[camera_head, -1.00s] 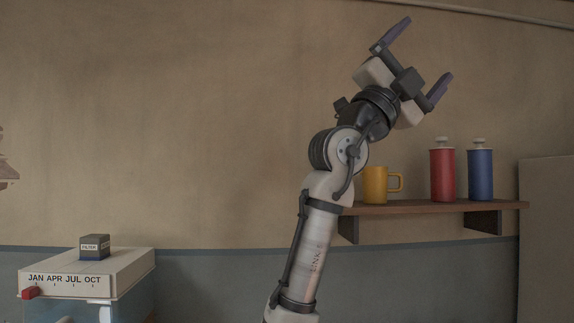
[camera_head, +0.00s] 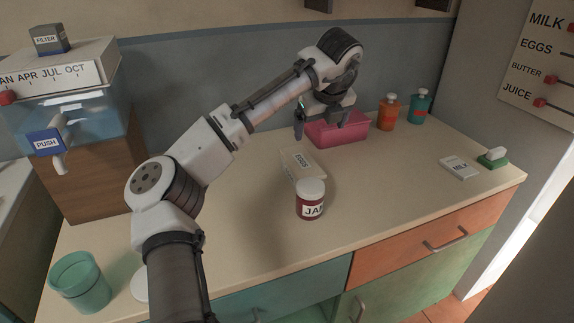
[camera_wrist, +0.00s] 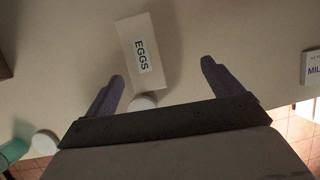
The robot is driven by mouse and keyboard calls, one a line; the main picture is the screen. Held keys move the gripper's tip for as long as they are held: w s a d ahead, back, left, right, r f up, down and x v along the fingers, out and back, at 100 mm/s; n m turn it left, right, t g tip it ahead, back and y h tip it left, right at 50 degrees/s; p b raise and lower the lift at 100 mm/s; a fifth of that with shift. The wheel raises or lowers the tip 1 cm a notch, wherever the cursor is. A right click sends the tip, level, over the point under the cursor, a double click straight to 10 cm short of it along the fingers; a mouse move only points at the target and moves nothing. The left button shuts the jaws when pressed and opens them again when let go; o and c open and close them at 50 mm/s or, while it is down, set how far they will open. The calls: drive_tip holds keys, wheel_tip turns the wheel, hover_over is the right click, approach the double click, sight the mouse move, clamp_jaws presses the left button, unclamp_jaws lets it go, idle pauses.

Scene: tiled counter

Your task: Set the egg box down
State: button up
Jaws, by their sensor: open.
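The egg box (camera_head: 296,168) is a pale box labelled EGGS, resting on the counter just behind the jar. In the wrist view the egg box (camera_wrist: 150,80) lies beyond and between my fingers, with a gap around it. My gripper (camera_head: 322,124) is open and empty, above the counter behind the egg box and in front of the pink tub. Both spread fingers of my gripper (camera_wrist: 162,69) show in the wrist view, and nothing is between them at the tips.
A red jar (camera_head: 310,203) stands close in front of the egg box. The pink tub (camera_head: 350,131), an orange bottle (camera_head: 388,114) and a teal bottle (camera_head: 419,106) stand at the back. A milk card (camera_head: 459,169) lies right. A green cup (camera_head: 80,284) is front left. The counter's middle right is clear.

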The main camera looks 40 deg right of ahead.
sight(301, 160)
drive_tip(key=shift+y, duration=0.6)
drive_tip(key=w+f, duration=0.1)
drive_tip(key=f, duration=0.2)
drive_tip(key=w+a+f, duration=0.1)
drive_tip(key=f, duration=0.1)
drive_tip(key=w+f, duration=0.1)
drive_tip(key=f, duration=0.2)
drive_tip(key=shift+w+a+f+p, duration=0.2)
drive_tip(key=shift+a+f+p, duration=0.1)
drive_tip(key=shift+f, duration=0.05)
drive_tip(key=p+x, duration=0.1)
drive_tip(key=x, duration=0.5)
drive_tip(key=shift+a+f, duration=0.15)
drive_tip(key=shift+f, duration=0.1)
drive_tip(key=shift+s, duration=0.1)
drive_tip(key=c, duration=1.4)
drive_tip(key=shift+r, duration=0.1)
drive_tip(key=shift+c, duration=0.5)
drive_tip(key=shift+r, duration=0.45)
wheel_tip(301, 160, up, 19)
drive_tip(key=shift+b, duration=0.35)
